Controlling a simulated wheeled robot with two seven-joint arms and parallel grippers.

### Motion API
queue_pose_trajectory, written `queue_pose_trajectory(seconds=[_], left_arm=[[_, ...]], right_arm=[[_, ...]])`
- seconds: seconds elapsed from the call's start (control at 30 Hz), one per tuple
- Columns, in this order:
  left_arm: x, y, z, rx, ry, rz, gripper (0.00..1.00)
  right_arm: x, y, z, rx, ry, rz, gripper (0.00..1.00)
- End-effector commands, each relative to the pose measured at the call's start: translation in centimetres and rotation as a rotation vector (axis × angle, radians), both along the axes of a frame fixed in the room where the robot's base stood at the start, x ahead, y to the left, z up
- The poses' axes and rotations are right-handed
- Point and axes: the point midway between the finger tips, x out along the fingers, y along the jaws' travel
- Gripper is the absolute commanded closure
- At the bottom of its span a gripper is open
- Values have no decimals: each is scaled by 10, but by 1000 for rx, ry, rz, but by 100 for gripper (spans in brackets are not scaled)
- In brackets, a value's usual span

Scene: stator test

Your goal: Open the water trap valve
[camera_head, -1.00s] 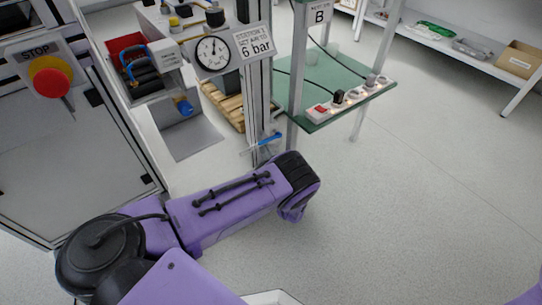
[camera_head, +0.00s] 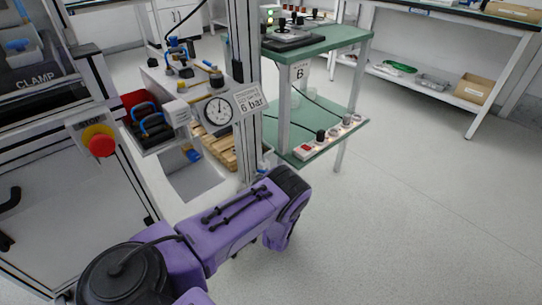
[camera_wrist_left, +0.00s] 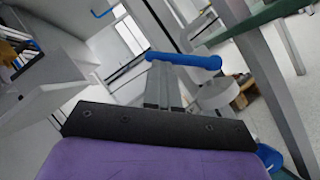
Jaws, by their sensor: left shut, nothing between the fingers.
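In the left wrist view a blue lever handle (camera_wrist_left: 185,61) lies across the picture just beyond my left gripper (camera_wrist_left: 162,85). It may be the water trap valve's handle; no label shows on it. The gripper's grey fingers are shut together with nothing between them. Their tips lie close to the handle; I cannot tell whether they touch it. In the head view a small blue part (camera_head: 266,161) shows at the post, just above my left wrist, partly hidden. My left arm covers that area, so the fingers are hard to make out there. My right gripper is out of view.
A pressure gauge (camera_head: 219,110) and a 6 bar sign (camera_head: 249,101) are on the metal post. A green two-level table (camera_head: 330,43) stands right of it, with a power strip (camera_head: 310,149) below. A red stop button (camera_head: 102,145) is at left. Open floor lies right.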

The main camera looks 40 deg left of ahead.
Motion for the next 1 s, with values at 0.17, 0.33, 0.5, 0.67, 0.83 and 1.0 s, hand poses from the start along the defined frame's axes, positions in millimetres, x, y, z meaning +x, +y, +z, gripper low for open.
queue_pose_trajectory(seconds=[0.17,0.33,0.5,0.67,0.83,1.0], left_arm=[[2,5,22,23,162,14,100],[9,3,31,40,322,13,100],[16,2,37,57,475,12,100],[23,1,41,71,600,11,100],[30,0,44,83,699,10,100],[34,-1,45,82,694,9,100]], right_arm=[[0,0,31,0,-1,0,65],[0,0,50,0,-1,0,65],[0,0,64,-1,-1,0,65],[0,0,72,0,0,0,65],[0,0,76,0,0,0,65],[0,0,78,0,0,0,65]])
